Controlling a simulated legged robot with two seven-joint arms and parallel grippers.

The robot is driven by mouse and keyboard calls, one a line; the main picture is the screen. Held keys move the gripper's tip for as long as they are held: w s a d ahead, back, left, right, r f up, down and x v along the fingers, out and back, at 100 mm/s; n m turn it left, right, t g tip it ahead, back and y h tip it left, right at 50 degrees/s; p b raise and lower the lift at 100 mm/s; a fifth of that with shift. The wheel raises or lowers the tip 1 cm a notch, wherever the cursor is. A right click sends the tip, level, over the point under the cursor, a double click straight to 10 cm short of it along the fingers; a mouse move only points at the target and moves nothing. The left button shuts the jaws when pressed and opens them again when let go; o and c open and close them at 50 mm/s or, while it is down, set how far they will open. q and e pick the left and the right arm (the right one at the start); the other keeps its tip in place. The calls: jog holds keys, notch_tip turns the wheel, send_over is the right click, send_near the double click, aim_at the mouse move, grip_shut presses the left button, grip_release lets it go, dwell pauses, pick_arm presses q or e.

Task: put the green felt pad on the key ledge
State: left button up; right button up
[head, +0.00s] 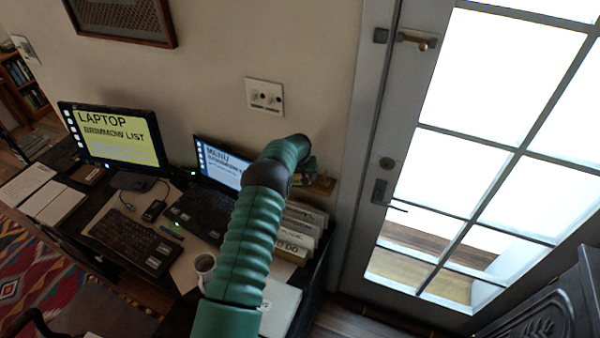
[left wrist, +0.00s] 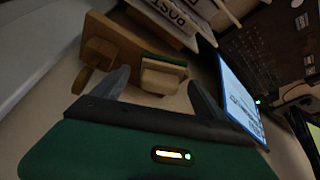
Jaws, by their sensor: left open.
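My left gripper (head: 311,166) is by the wall above the right end of the desk; its fingers are mostly hidden in the head view. In the left wrist view the gripper (left wrist: 159,78) is open. A pale wooden block (left wrist: 162,78) lies between and just past the fingertips. A thin green strip (left wrist: 166,59), which looks like the green felt pad, runs along the block's far edge. A brown wooden board with a peg, likely the key ledge (left wrist: 118,42), is beside it; a bit of wood shows in the head view (head: 322,185). My right gripper is out of view.
The laptop (head: 222,165) is left of my arm and close to one finger in the wrist view. Upright folders (head: 303,222) stand below the gripper. A mug (head: 204,266), keyboard (head: 133,243) and monitor (head: 115,137) are further left. A glazed door (head: 480,150) is at right.

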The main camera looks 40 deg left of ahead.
pick_arm(q)
jog(key=b+v, duration=0.3)
jog(key=v, duration=0.8)
jog(key=s+d+r+m+h, duration=0.1)
jog(key=s+d+m, duration=0.15)
jog(key=d, duration=0.85)
jog(key=s+d+r+m+h, duration=0.15)
jog(key=s+d, duration=0.25)
jog(key=d, duration=0.6)
jog(key=s+d+f+m, duration=0.3)
jog(key=s+d+m, duration=0.1)
jog(key=s+d, duration=1)
jog(key=s, duration=0.3)
jog(key=shift+s+d+m+g, duration=0.15)
jog(key=shift+d+m+g, duration=0.05)
jog(key=shift+m+g, duration=0.2)
jog(key=shift+a+h, duration=0.25)
jog(key=shift+a, duration=0.15)
jog(key=shift+d, duration=0.3)
